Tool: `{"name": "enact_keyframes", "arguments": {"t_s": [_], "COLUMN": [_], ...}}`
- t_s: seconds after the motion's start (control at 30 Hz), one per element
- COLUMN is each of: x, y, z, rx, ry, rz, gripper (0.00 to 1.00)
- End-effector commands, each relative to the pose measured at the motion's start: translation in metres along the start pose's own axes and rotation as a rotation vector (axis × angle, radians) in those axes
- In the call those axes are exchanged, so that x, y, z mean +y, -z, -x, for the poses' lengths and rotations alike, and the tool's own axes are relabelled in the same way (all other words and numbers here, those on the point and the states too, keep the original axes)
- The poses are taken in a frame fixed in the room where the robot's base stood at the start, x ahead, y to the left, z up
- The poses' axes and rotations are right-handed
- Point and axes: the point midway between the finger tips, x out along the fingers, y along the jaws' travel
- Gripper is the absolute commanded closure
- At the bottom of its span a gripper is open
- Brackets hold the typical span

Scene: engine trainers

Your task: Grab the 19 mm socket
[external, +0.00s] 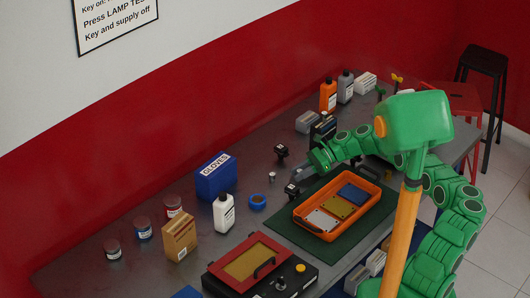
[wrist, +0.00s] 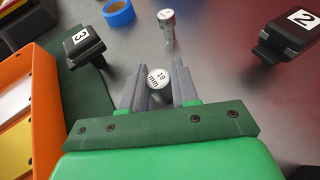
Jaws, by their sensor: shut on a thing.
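The 19 mm socket (wrist: 158,79), a small metal cylinder with a white "19 mm" label on top, stands between the two grey fingers of my gripper (wrist: 158,72) in the wrist view. My gripper is shut on it. In the external view my gripper (external: 301,174) is low over the table, left of the orange tray, and its fingers hide the socket there. Another small metal socket (wrist: 167,27) stands apart beyond the fingertips; it also shows in the external view (external: 272,177). Its label is not readable.
Black pieces marked 3 (wrist: 85,45) and 2 (wrist: 290,37) stand left and right of my gripper. Blue tape (wrist: 118,12) lies beyond. The orange tray (external: 318,236) on a green mat (external: 283,231) is close by. Bottles (external: 328,95) stand at the back.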

Motion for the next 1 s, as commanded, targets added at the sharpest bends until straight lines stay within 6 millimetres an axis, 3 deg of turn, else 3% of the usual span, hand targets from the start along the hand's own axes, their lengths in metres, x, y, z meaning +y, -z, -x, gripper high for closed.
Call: {"name": "enact_keyframes", "arguments": {"t_s": [0.27,0.47,1.0], "x": [0.000,0.001,0.020], "y": [-0.008,-0.027,-0.045], "z": [0.004,0.012,0.021], "rx": [0.000,0.003,0.005], "ry": [0.001,0.000,-0.004], "rz": [0.000,0.001,-0.001], "gripper": [1.00,1.00,1.00]}}
